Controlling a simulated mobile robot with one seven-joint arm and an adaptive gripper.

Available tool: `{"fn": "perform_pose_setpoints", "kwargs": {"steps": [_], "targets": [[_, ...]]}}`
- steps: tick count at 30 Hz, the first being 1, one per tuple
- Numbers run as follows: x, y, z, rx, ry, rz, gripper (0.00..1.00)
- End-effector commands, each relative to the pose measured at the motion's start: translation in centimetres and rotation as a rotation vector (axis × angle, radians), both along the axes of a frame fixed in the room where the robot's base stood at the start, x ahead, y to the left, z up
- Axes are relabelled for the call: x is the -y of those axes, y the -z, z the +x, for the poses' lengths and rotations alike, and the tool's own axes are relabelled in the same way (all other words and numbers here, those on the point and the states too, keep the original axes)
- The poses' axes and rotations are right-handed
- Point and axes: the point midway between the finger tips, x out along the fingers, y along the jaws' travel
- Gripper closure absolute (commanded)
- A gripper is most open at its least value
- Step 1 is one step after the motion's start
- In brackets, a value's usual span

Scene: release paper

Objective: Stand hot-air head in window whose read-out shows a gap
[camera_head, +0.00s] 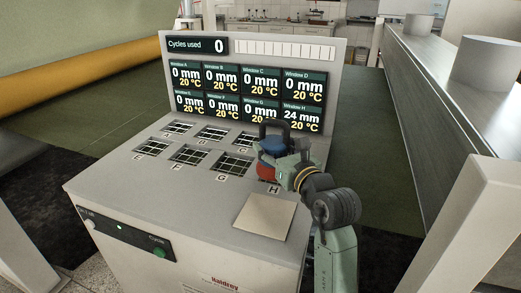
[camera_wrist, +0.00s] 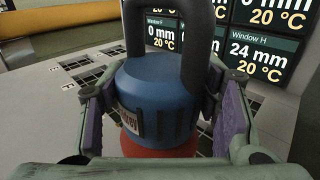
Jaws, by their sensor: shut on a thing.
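The hot-air head has a blue body (camera_wrist: 160,85), a dark loop handle on top and a red base (camera_wrist: 158,147). My gripper (camera_wrist: 165,110) is shut on the blue body, one finger on each side. In the head view the head (camera_head: 268,146) is upright at the right of the front row of windows, just behind the H label (camera_head: 274,189). I cannot tell whether its base touches the deck or hangs above it. The Window H read-out (camera_head: 301,117) shows 24 mm and 20 °C. The other read-outs show 0 mm and 20 °C.
Grid windows (camera_head: 190,154) lie in two rows on the machine's top (camera_head: 120,180). A bare beige square plate (camera_head: 265,215) lies in front of the head. The panel reads Cycles used 0 (camera_head: 198,45). A green Cycle button (camera_head: 159,253) is on the front. A grey counter (camera_head: 440,90) stands at right.

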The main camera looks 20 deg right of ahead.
Motion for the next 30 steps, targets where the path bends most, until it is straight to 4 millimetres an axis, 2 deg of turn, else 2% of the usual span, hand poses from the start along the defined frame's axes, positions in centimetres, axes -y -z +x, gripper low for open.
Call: {"fn": "perform_pose_setpoints", "kwargs": {"steps": [3, 9, 13, 21, 30], "targets": [[1.9, -0.4, 1.6, 0.004, 0.001, -0.001, 1.0], [3.4, 0.0, 3.1, 0.006, 0.0, -0.003, 1.0], [3.7, 0.5, 3.2, 0.006, 0.0, 0.0, 1.0], [3.7, 3.4, 3.2, 0.005, 0.001, 0.0, 1.0], [3.6, 3.7, 3.2, 0.007, 0.0, -0.003, 1.0]]}}
